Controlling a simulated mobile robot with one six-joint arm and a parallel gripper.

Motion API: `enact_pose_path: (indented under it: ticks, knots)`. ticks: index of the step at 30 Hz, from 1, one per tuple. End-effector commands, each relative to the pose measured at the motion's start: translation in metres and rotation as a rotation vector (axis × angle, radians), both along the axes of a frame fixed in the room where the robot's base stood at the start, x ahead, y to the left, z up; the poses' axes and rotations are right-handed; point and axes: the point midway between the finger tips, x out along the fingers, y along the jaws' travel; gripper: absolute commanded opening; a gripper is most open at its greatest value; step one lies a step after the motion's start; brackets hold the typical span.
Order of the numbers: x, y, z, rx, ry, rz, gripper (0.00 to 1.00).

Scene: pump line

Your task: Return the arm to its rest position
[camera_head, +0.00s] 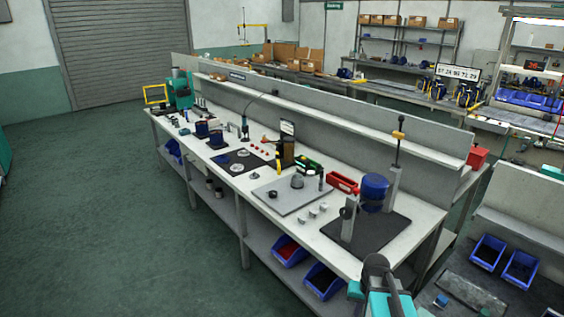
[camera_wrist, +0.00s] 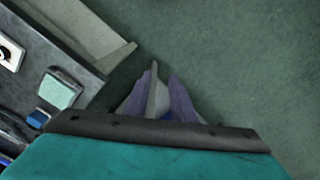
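My gripper (camera_wrist: 164,78) points down over bare green floor in the wrist view. In the head view, my teal and grey arm shows at the bottom edge, in front of the near end of the long workbench (camera_head: 335,225). The fingertips cannot be made out there.
The bench carries a blue pump-like part (camera_head: 374,190) on a dark mat, a red bin (camera_head: 342,183) and a grey plate (camera_head: 275,197). Blue bins (camera_head: 323,281) sit on its lower shelf. A second bench with blue bins (camera_head: 488,252) stands right. Floor at left is clear.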

Motion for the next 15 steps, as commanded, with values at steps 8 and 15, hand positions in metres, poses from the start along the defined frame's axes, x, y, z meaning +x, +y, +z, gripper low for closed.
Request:
enact_pose_path:
  ticks: [8,15]
  knots:
    - [-0.015,0.065,-0.018,-0.001,-0.001,0.171,0.23]
    - [-0.025,0.098,-0.027,-0.001,-0.001,0.264,0.23]
